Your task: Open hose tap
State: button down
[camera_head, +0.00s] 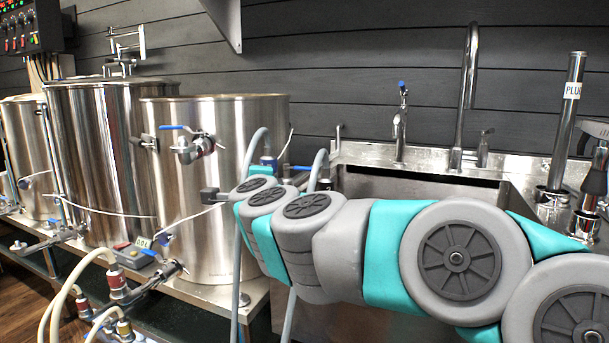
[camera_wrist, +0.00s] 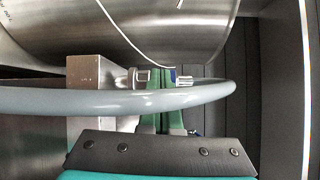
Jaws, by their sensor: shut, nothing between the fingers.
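My gripper (camera_wrist: 158,74) shows in the wrist view as two green fingers side by side, shut and empty. In the head view my arm reaches left across the sink front, and the gripper is mostly hidden behind its links. A small blue part (camera_wrist: 173,75) with bright metal beside it lies right at the fingertips; it looks like part of the hose tap. Whether the fingers touch it, I cannot tell. A blue piece (camera_head: 268,161) shows beyond the arm in the head view. The grey hose (camera_wrist: 130,101) crosses in front of the fingers in the wrist view.
A steel kettle (camera_head: 225,120) with a blue-handled valve (camera_head: 190,145) stands left of the arm. Another steel kettle (camera_head: 105,150) stands farther left. A sink (camera_head: 420,187) with a tall faucet (camera_head: 469,80) is behind the arm. Cream hoses (camera_head: 62,295) hang at lower left.

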jog(key=h, duration=0.2)
jog(key=m+h, duration=0.4)
jog(key=h, duration=0.3)
send_near(310, 169)
jog(key=x, duration=0.6)
jog(key=shift+w+a+f, duration=0.1)
jog(key=shift+w+a, duration=0.1)
jog(key=shift+w, duration=0.3)
jog(key=shift+w+d, duration=0.2)
jog(key=shift+d, duration=0.05)
jog(key=shift+w+d+p, duration=0.15)
jog(key=shift+p, duration=0.2)
